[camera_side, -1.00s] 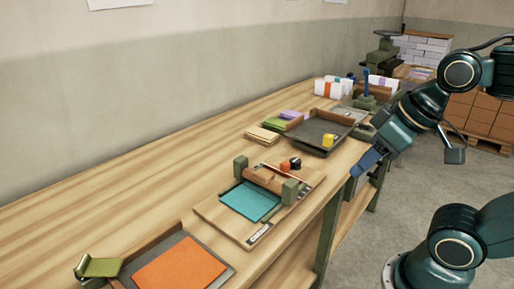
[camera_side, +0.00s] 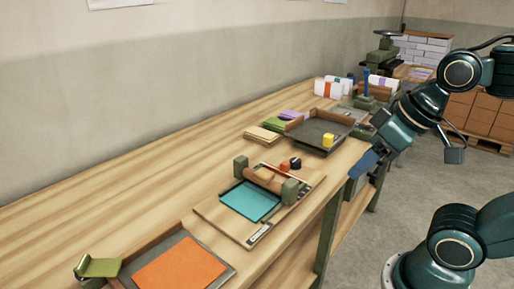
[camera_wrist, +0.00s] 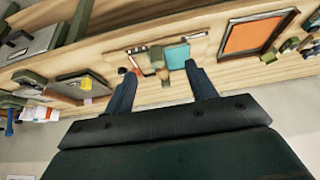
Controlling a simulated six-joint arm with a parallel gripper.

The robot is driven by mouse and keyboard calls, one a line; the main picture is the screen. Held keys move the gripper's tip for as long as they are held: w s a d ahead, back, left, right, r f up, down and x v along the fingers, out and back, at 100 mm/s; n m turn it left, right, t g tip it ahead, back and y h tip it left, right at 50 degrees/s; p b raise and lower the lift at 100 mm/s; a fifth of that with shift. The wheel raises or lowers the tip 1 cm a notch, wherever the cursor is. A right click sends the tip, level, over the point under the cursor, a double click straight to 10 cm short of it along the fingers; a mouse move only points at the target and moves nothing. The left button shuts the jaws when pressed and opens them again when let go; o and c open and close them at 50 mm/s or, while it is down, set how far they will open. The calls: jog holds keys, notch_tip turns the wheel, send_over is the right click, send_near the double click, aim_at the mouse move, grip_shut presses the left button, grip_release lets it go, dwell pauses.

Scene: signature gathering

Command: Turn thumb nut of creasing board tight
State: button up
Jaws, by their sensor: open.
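The creasing board (camera_side: 215,212) lies on the bench, with a teal sheet (camera_side: 250,202) on it and a wooden bar between two green posts (camera_side: 290,191) across it. A small orange knob (camera_side: 284,167) and a dark knob (camera_side: 295,163) show at the bar's far side; I cannot tell whether either is the thumb nut. My gripper (camera_side: 366,168) is in the air off the bench's front edge, to the right of the board and apart from it. In the wrist view my gripper's two fingers (camera_wrist: 163,84) are spread and empty, with the board and teal sheet (camera_wrist: 177,56) beyond them.
A grey tray with an orange sheet (camera_side: 180,262) lies at the near end of the bench. A dark tray (camera_side: 310,133) with a yellow block (camera_side: 328,140) stands beyond the board. The bench strip along the wall is clear.

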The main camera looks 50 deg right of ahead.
jog(key=w+d+r+n+g, duration=0.1)
jog(key=w+d+r+n, duration=0.2)
jog(key=w, duration=0.4)
jog(key=n+g, duration=0.5)
jog(key=n, duration=0.6)
send_over(295, 160)
notch_tip(295, 160, down, 8)
jog(key=shift+r, duration=0.15)
notch_tip(295, 160, down, 14)
jog(key=shift+r, duration=0.1)
jog(key=shift+c, duration=0.5)
jog(key=c, duration=0.9)
